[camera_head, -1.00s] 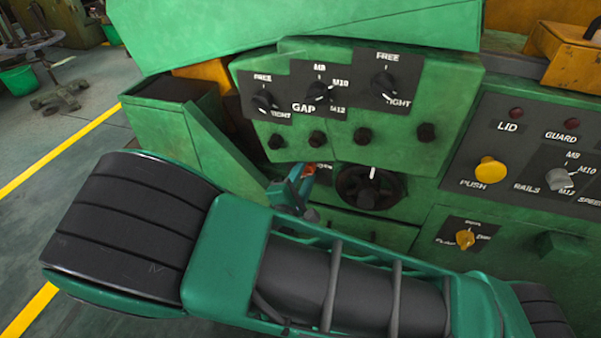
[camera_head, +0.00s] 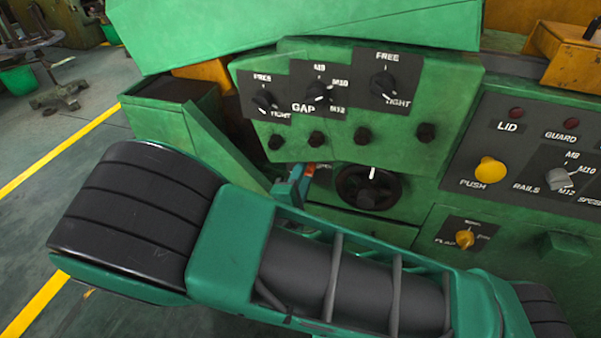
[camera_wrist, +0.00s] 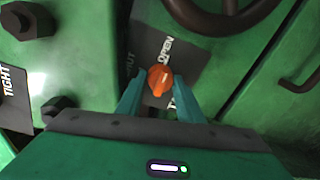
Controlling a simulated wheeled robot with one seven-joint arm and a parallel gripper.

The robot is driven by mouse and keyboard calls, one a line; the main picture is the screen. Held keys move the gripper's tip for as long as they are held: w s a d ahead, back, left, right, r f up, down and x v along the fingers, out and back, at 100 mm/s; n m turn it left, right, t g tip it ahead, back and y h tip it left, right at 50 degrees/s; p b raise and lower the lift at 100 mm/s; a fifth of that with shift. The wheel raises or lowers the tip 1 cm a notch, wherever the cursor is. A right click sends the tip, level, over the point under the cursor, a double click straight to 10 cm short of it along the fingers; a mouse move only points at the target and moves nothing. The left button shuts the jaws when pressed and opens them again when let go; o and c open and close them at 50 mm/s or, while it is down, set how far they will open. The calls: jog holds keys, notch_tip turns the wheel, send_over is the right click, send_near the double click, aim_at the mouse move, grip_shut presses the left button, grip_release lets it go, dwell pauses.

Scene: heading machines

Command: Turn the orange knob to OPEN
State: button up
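The orange knob (camera_wrist: 158,80) sits on a dark label plate (camera_wrist: 190,62) in the wrist view. The word OPEN is at the plate's top, and partly hidden letters show at its left and below the knob. I cannot tell clearly which mark the knob points to. My gripper (camera_wrist: 158,88) is open, with one teal finger on each side of the knob and a small gap showing on both sides. In the head view only a bit of the orange knob (camera_head: 310,169) shows past my gripper (camera_head: 299,182), left of the black handwheel.
The black handwheel (camera_head: 368,187) is close on the right of the knob. Above is a panel with GAP dials (camera_head: 318,92) and several black bolts (camera_head: 362,135). A yellow PUSH button (camera_head: 490,170) and a FLAP knob (camera_head: 465,239) are farther right.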

jog(key=shift+o, duration=1.4)
jog(key=v, duration=1)
jog(key=shift+s+a, duration=0.15)
jog(key=shift+s, duration=0.15)
